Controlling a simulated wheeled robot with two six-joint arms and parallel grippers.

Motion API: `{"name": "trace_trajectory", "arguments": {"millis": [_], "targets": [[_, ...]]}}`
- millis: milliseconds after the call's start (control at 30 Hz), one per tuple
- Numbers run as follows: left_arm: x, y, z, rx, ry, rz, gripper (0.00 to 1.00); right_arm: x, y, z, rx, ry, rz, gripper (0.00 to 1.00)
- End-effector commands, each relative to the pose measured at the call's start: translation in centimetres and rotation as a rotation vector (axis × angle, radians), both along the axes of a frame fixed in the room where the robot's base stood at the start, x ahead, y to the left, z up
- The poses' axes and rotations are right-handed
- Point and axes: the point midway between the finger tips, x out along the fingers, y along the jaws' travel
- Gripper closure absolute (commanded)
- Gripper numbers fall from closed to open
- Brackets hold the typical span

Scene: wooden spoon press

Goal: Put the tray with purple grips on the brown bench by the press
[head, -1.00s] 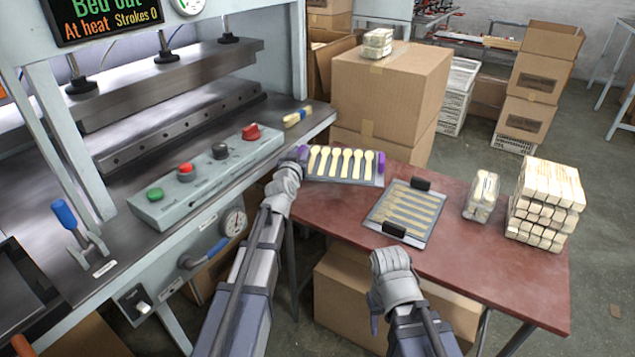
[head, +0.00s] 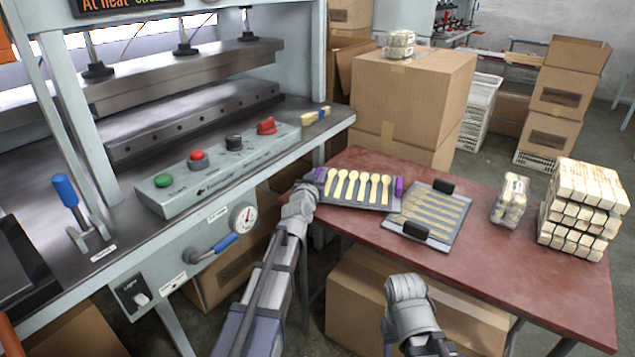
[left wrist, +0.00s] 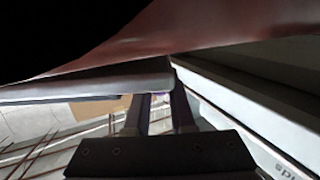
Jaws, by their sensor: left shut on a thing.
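The tray with purple grips (head: 347,201) is dark grey and carries a row of several pale wooden spoons. It is at the back left of the brown bench (head: 480,270), its left end by the bench's left edge. I cannot tell whether it rests fully on the top. My left gripper (head: 308,186) is shut on the tray's left end, mostly covering that grip. The right purple grip (head: 399,187) is free. The left wrist view shows my left fingers (left wrist: 162,108) at the tray's grey edge (left wrist: 95,82). My right gripper (head: 405,290) is in front of the bench, fingers hidden.
The press (head: 200,255) stands left, its control box (head: 215,165) and a brush (head: 316,115) near the tray. Another tray with black grips (head: 432,212) lies close right of it. A spoon bundle (head: 510,197) and stack (head: 582,212) stand further right. Cardboard boxes (head: 410,100) stand behind.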

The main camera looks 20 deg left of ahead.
Motion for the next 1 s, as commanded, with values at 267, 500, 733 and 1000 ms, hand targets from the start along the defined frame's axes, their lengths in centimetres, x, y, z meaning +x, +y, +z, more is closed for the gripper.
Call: {"name": "trace_trajectory", "arguments": {"millis": [267,500,733,1000], "targets": [[0.0,0.0,0.0,-0.002,-0.001,0.001,1.00,0.0,0.0,0.0,-0.001,0.000,0.000,0.50],[0.0,0.0,-0.1,0.000,0.000,0.000,0.59,0.0,0.0,-0.1,-0.001,0.000,0.000,0.50],[0.0,0.0,-0.1,0.000,0.000,0.000,0.48,0.0,0.0,-0.1,-0.001,0.000,0.000,0.50],[-1.4,-0.1,0.2,0.000,0.000,0.000,0.48,0.0,0.0,0.3,0.000,0.000,0.000,0.50]]}}
